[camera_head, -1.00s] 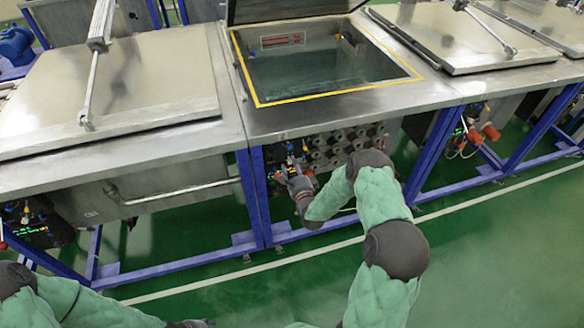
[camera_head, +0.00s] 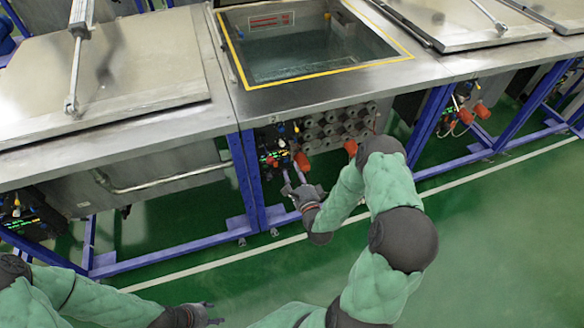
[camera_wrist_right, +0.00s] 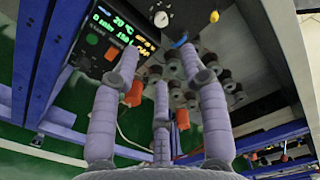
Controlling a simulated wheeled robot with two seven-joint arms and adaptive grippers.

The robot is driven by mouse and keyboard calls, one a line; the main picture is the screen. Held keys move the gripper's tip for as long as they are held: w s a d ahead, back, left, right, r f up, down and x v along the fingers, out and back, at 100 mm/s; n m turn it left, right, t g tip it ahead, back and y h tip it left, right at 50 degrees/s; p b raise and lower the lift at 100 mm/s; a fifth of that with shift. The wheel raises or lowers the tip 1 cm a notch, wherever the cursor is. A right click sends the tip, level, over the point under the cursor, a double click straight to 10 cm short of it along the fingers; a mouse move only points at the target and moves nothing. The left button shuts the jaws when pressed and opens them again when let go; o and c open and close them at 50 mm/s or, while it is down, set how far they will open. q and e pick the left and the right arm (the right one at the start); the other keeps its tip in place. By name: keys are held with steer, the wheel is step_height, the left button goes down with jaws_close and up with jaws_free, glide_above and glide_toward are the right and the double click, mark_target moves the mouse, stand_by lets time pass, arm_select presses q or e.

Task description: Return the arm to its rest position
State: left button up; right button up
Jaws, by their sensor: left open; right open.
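My right gripper (camera_head: 300,188) is open and empty in the head view, in front of and a little below the control panel (camera_head: 272,155) of the middle tank. Its spread fingers also show in the right wrist view (camera_wrist_right: 160,90), with nothing between them and the panel (camera_wrist_right: 120,28) beyond. My right arm (camera_head: 385,195) is bent, with its elbow toward the lower right. My left gripper (camera_head: 205,314) is open and empty at the bottom edge, low over the floor and apart from the tanks.
The middle tank (camera_head: 330,88) stands open with liquid inside. The left tank's lid (camera_head: 120,70) and the right lid (camera_head: 460,30) are down. Blue frame legs (camera_head: 245,185) and orange plugs (camera_head: 302,160) are near the right gripper. Green floor (camera_head: 500,240) in front is clear.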

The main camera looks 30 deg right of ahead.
stand_by(0.5)
steer(key=s+a+f+n+g+y, duration=0.3)
steer(key=a+f+n+g+y, duration=0.2)
steer(key=a+f+n+g, duration=0.55)
steer(key=s+a+f+n+g+y, duration=0.1)
steer(key=s+a+f+n+g, duration=0.2)
steer(key=s+a+n, duration=0.2)
steer(key=s+a+f+n+g+y, duration=0.2)
steer(key=s+a+n, duration=0.3)
steer(key=s+a, duration=0.5)
steer(key=s+f+g, duration=0.1)
steer(key=s, duration=0.2)
steer(key=shift+s+n+g, duration=0.35)
steer(key=shift+f, duration=0.1)
